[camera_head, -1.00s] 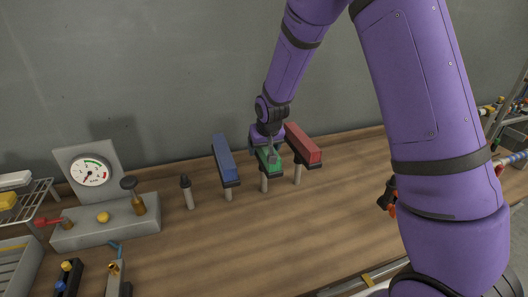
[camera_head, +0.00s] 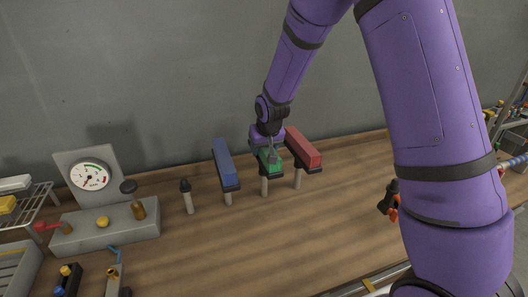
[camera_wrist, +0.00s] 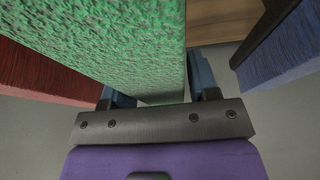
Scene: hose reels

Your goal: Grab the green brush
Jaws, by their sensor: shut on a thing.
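The green brush (camera_head: 270,161) stands bristles up on a short post on the wooden workbench, between a blue brush (camera_head: 223,160) and a red brush (camera_head: 303,147). My gripper (camera_head: 269,149) is over the green brush from above and behind. In the wrist view the green brush (camera_wrist: 125,40) fills the middle, and my gripper (camera_wrist: 160,97) has one blue finger on each side of it, shut on it. The red brush (camera_wrist: 50,75) shows at the left there and the blue brush (camera_wrist: 285,50) at the right, both apart from my fingers.
A pressure gauge (camera_head: 90,176) on a grey block, a dark-tipped post (camera_head: 187,196) and a wire rack (camera_head: 30,200) stand at the left. A grey wall rises close behind the brushes.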

